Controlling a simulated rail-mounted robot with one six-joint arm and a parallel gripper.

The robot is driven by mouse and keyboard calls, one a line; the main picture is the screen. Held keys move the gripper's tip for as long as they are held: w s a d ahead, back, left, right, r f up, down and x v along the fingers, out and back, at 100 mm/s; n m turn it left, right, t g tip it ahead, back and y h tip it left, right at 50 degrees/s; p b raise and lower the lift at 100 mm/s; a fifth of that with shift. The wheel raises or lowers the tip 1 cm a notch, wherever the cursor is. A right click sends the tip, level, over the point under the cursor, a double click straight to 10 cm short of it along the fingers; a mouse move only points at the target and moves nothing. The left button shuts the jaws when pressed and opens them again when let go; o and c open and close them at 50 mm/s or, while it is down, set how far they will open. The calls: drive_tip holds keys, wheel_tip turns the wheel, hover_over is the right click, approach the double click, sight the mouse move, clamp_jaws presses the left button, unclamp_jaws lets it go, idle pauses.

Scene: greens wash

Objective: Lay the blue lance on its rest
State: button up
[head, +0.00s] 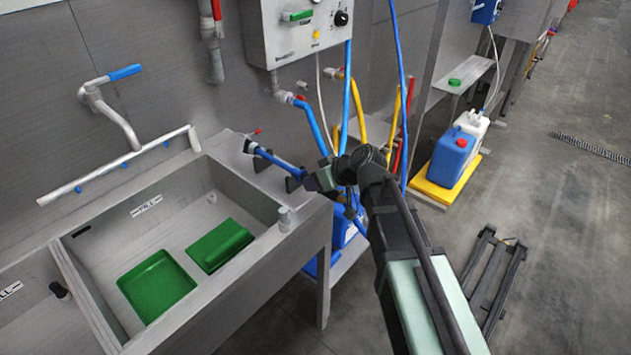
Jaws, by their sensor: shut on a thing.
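The blue lance (280,162) is at the right end of the sink bench, with its dark nozzle end pointing up and left. My gripper (323,180) is shut on the lance near its lower right end, and my arm comes in from the lower right. The rest shows as small dark brackets (292,184) on the bench ledge, just below the lance. I cannot tell whether the lance touches them. My gripper and wrist hide part of the lance's handle end.
A sink basin (208,208) with two green trays (157,285) (220,245) lies to the left. Blue (451,158) and white canisters stand right. A dark floor frame (492,275) lies lower right.

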drive_tip(key=o, duration=0.7)
drive_tip(key=p+v, duration=0.7)
drive_tip(key=v, duration=0.4)
drive_tip(key=shift+a, duration=0.1)
drive_tip(key=s+d+f+m+h, duration=0.1)
drive_tip(key=s+f+m+g, duration=0.1)
drive_tip(key=s+d+f+m+g+h, duration=0.1)
drive_tip(key=s+m, duration=0.1)
drive_tip(key=shift+d+f+h, duration=0.1)
drive_tip(key=shift+d+h, duration=0.2)
drive_tip(key=shift+d, duration=0.05)
drive_tip(key=s+d+f+m+g+h, duration=0.2)
drive_tip(key=s+d+m+h, duration=0.3)
drive_tip(key=s+d, duration=0.3)
drive_tip(key=shift+s+f+g+h, duration=0.4)
drive_tip(key=shift+s+f+h, duration=0.05)
drive_tip(key=shift+s+h, duration=0.15)
